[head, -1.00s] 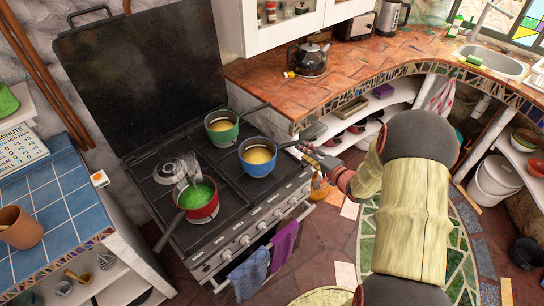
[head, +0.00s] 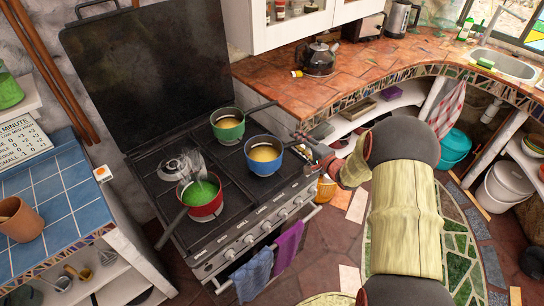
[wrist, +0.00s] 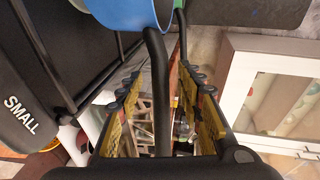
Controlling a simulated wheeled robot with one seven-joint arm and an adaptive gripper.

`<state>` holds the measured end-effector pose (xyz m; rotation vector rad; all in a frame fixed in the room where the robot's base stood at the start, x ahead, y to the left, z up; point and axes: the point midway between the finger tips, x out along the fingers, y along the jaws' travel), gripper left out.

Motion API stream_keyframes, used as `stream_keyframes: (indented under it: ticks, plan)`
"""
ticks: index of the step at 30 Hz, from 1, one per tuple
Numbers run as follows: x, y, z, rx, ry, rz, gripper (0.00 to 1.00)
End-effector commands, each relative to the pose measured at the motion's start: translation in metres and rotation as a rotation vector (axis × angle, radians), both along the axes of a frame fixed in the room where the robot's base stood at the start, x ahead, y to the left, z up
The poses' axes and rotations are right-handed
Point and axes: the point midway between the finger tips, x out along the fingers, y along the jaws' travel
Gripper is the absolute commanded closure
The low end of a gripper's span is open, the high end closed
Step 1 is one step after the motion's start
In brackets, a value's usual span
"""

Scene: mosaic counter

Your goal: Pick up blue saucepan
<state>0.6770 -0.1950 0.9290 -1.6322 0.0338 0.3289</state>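The blue saucepan (head: 263,169), holding a yellowish content, stands upright on the stove's front right. Its handle points right toward my gripper (head: 312,156). In the wrist view, the blue pan (wrist: 128,12) is at the top edge, and its black handle (wrist: 157,85) runs down between my two fingers. My gripper (wrist: 158,83) is open around the handle, with gaps showing on both sides. In the head view, the gripper hides part of the handle.
A green saucepan (head: 228,132) stands just behind the blue one, its handle reaching right. A red saucepan (head: 206,210) with green content and a glass lid (head: 174,168) are on the left of the stove (head: 225,236). The tiled counter (head: 285,92) lies behind my gripper.

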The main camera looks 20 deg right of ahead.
Motion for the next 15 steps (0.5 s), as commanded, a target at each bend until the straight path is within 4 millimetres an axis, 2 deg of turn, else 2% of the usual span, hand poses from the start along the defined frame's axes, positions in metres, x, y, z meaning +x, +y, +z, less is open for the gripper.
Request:
stream_keyframes:
  ticks: [4,15]
  plan:
    - [-0.0002,-0.0003,0.0006,0.0,0.0,-0.001,0.64]
    - [-0.0005,-0.0004,0.0007,0.0,0.0,-0.001,0.85]
